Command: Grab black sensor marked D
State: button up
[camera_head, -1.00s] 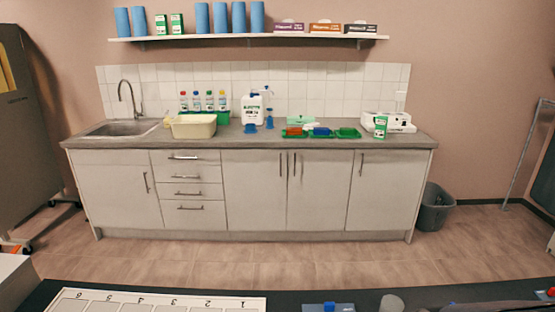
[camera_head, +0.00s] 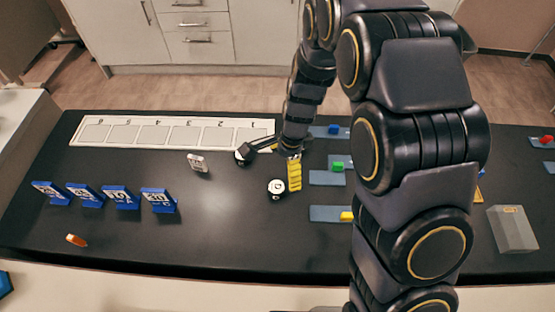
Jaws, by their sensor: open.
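A black and white round object (camera_head: 276,188) lies on the dark table, left of the yellow slotted block (camera_head: 295,174). A second round object (camera_head: 240,157), dark with some white, sits just below the white numbered strip. I cannot read a D on either, so I cannot tell which is the sensor. My gripper (camera_head: 255,148) is open and low over the table, its dark fingers pointing left at the second round object and partly covering it. I cannot tell whether they touch it.
The white strip (camera_head: 85,136) runs along the far edge. Several blue numbered cards (camera_head: 120,197) stand at left, near an orange item (camera_head: 76,240). A small white device (camera_head: 198,163) is mid-table. Blue trays (camera_head: 327,178) and a grey box (camera_head: 511,229) lie right; my arm hides part.

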aim_at(277, 187)
jog(key=f, duration=0.2)
jog(key=w+a+f+m, duration=0.1)
jog(key=f+m, duration=0.1)
jog(key=f, duration=0.1)
jog(key=shift+w+a+f, duration=0.15)
jog(key=shift+w+f, duration=0.1)
jog(key=shift+f, duration=0.05)
jog(key=f, duration=0.7)
jog(key=shift+s+a+f, duration=0.15)
jog(key=shift+a+f, duration=0.05)
jog(key=shift+a, duration=0.05)
jog(key=shift+c, duration=0.2)
jog(key=c, duration=1.2)
